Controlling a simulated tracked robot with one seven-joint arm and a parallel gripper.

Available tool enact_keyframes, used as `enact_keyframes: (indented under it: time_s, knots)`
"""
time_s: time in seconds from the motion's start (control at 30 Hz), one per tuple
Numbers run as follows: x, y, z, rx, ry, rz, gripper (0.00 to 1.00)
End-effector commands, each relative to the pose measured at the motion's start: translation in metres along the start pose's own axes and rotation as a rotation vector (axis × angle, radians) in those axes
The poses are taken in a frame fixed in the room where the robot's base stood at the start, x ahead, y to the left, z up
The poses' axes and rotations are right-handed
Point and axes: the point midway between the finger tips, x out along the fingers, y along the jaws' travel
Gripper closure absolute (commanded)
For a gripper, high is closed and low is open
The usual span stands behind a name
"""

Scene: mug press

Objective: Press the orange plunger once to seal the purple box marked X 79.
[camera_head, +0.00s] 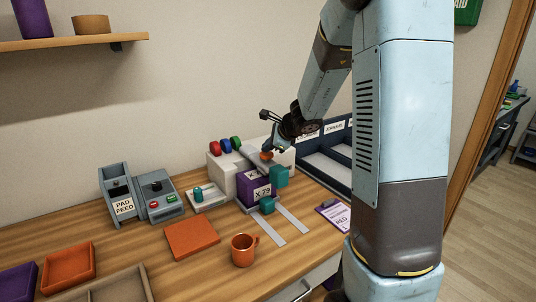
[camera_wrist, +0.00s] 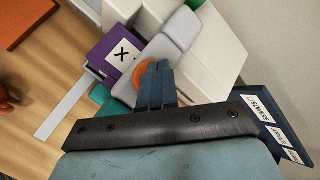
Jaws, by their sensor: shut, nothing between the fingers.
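The purple box (camera_head: 245,191) with a white X 79 label sits under the press head on the bench; in the wrist view it (camera_wrist: 98,55) lies left of my fingers. The orange plunger (camera_head: 266,156) is a round knob on top of the grey press. My gripper (camera_head: 270,148) is shut and empty, pointing down right over the plunger. In the wrist view my fingertips (camera_wrist: 158,66) partly cover the plunger (camera_wrist: 140,76). I cannot tell whether they touch it.
Teal blocks (camera_head: 279,177) stand beside the box, with pale rails (camera_head: 265,228) in front. An orange mug (camera_head: 243,250) and orange pad (camera_head: 191,238) are on the bench. A pad feed unit (camera_head: 118,195) is left, a clipboard (camera_head: 336,215) right, and a dark divided tray (camera_head: 326,172) behind.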

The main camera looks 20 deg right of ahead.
Motion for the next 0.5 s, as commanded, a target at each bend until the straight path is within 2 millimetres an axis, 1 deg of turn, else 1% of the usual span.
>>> enact_keyframes:
  time_s: [0.5]
  knots:
    - [0.0038, 0.0028, -0.0027, 0.001, 0.0, 0.001, 1.0]
